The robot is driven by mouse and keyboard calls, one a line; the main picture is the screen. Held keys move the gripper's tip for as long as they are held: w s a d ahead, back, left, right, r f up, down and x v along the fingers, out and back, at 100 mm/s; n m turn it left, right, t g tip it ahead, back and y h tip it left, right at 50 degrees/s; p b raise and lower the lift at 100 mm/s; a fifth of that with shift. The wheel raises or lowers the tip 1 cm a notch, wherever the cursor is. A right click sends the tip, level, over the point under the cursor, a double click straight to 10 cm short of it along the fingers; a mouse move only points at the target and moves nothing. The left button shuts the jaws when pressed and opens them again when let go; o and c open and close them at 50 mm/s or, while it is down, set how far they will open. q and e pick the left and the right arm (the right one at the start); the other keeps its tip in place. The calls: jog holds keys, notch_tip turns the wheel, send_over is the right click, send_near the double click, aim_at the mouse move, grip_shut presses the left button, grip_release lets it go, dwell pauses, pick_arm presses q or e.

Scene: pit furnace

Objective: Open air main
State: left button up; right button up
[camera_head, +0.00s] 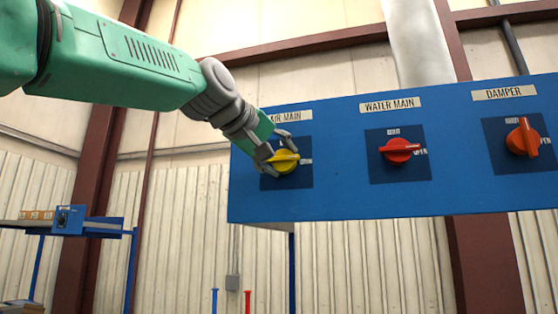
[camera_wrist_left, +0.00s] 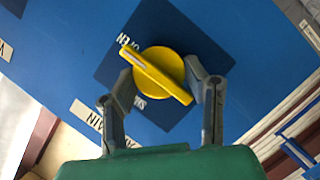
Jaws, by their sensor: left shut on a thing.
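The yellow air main knob (camera_head: 284,161) sits on a dark square plate at the left end of the blue panel (camera_head: 335,200), under the label AIR MAIN. My left gripper (camera_head: 277,155) reaches it from the upper left and is shut on it. In the left wrist view the yellow knob (camera_wrist_left: 160,74) shows between the two grey fingers of my left gripper (camera_wrist_left: 165,88), its raised bar lying slantwise from upper left to lower right. The word OPEN shows beside the knob there; the other word is partly hidden. My right gripper is not in view.
A red water main knob (camera_head: 399,150) and an orange damper knob (camera_head: 522,138) are on the same panel to the right. A blue shelf (camera_head: 100,228) with small boxes stands at the left. Two thin posts, blue and red, rise at the bottom.

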pick_arm(q)
jog(key=shift+d+f+m, duration=0.15)
jog(key=shift+f+m, duration=0.1)
jog(key=shift+m, duration=0.25)
jog(key=o, duration=1.1)
jog(key=shift+c, duration=0.2)
jog(key=shift+o, duration=0.4)
jog(key=shift+w, duration=0.15)
jog(key=shift+r, duration=0.1)
jog(key=shift+s+r, duration=0.15)
jog(key=shift+s, duration=0.15)
jog(key=v, duration=1.1)
